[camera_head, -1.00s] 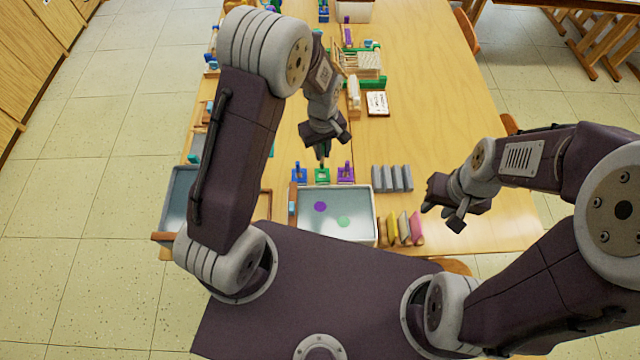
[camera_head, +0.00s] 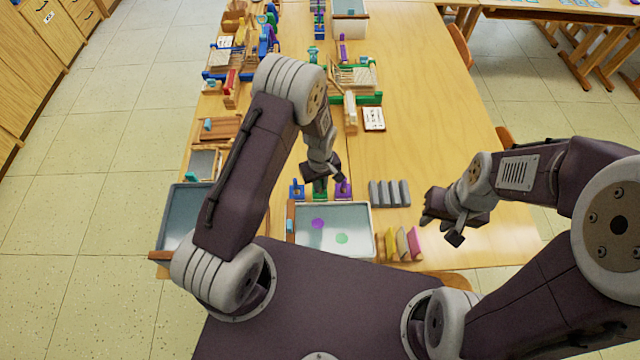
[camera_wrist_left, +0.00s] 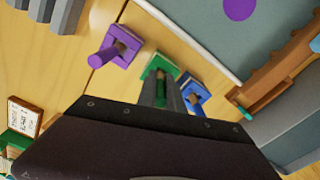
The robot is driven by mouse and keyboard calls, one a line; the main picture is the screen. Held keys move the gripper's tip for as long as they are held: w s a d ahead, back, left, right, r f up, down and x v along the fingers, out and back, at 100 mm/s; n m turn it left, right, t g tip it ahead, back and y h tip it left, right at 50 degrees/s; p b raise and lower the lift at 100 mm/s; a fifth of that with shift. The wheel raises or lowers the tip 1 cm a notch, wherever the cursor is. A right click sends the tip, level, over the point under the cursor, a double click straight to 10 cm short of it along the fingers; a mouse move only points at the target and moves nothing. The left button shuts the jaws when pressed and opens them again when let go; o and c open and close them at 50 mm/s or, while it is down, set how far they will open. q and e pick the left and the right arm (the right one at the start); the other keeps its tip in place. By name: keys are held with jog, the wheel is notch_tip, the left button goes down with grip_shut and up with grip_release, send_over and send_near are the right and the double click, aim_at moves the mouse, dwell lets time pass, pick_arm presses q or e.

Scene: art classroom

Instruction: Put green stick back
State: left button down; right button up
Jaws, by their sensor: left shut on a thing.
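My left gripper (camera_head: 321,186) is shut on the green stick (camera_wrist_left: 161,88), which shows upright between its fingers in the left wrist view. The gripper points down, right at the green holder (camera_wrist_left: 152,66). The stick's lower end is at or over that holder; I cannot tell whether it is seated. In the head view the gripper hides most of the stick and holder. My right gripper (camera_head: 442,231) is open and empty, above the table's right front.
A purple holder with a purple stick (camera_wrist_left: 102,57) and a blue holder (camera_wrist_left: 190,92) flank the green one closely. A tray (camera_head: 374,235) with purple and green spots lies in front. Grey blocks (camera_head: 390,193) stand to the right. The right table side is clear.

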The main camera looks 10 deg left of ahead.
pick_arm(q)
jog(key=shift+f, duration=0.2)
jog(key=c, duration=1.5)
grip_release()
notch_tip(320, 180, up, 12)
jog(key=shift+r+b, duration=0.25)
jog(key=shift+b, duration=0.05)
jog(key=s+a+r+m, duration=0.2)
jog(key=s, duration=0.2)
jog(key=s+a+r+m, duration=0.2)
jog(key=s+m, duration=0.1)
jog(key=s, duration=0.1)
jog(key=s+a+r+m+t, duration=0.1)
jog(key=s+r+m, duration=0.1)
jog(key=s, duration=0.3)
jog(key=shift+a, duration=0.4)
